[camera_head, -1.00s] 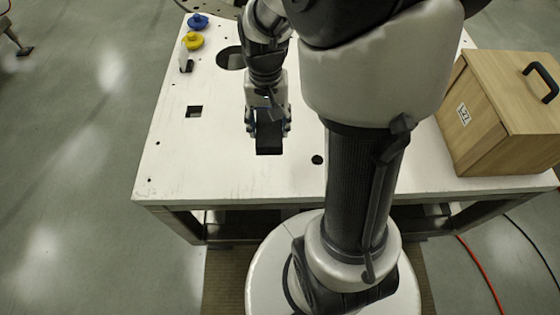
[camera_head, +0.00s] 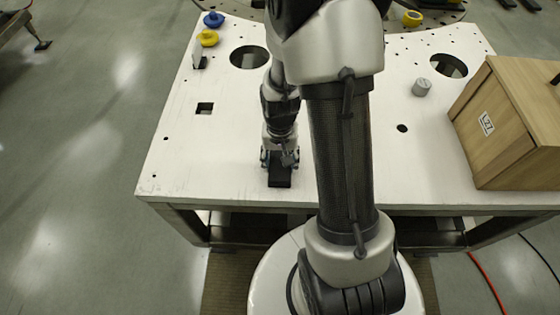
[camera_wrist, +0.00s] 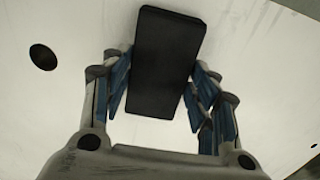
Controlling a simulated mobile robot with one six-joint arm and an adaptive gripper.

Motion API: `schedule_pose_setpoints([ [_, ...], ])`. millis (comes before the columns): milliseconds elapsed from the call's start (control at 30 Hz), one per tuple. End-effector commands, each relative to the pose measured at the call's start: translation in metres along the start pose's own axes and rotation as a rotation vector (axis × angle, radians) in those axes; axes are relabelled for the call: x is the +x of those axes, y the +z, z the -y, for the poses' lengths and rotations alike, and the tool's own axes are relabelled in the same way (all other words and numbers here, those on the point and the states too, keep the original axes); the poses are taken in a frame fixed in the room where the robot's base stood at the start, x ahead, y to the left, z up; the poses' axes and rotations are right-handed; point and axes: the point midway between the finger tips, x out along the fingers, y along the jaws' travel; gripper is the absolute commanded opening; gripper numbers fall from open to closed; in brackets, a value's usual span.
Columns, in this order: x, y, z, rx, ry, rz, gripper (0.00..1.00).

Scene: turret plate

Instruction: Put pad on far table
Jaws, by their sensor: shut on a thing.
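The pad is a black rectangular block (camera_head: 279,181). My gripper (camera_head: 280,160) is shut on it, over the near part of the white table (camera_head: 215,150). In the wrist view the pad (camera_wrist: 158,62) sits between the two blue-lined fingers (camera_wrist: 155,92), its long side pointing away from the palm. Whether the pad touches the table top or hangs just above it I cannot tell. Part of a darker round plate (camera_head: 440,12) shows beyond the white table's back edge.
A wooden box (camera_head: 515,120) stands on the right of the table. A grey knob (camera_head: 421,87) is behind it to the left. A blue knob (camera_head: 213,19) and a yellow knob (camera_head: 207,38) are at the back left. The table has several holes. The front left surface is clear.

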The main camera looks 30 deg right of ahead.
Motion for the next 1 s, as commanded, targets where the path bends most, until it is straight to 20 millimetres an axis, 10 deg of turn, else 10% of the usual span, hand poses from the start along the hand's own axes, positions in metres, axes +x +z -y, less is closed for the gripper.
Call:
schedule_pose_setpoints([
  [367,0.0047,-0.0006,0.0002,0.000,-0.001,-0.002,0.32],
  [400,0.0034,-0.0006,0.0002,0.000,-0.001,-0.002,0.57],
  [1000,0.0017,-0.0006,0.0002,0.000,-0.001,-0.002,0.75],
])
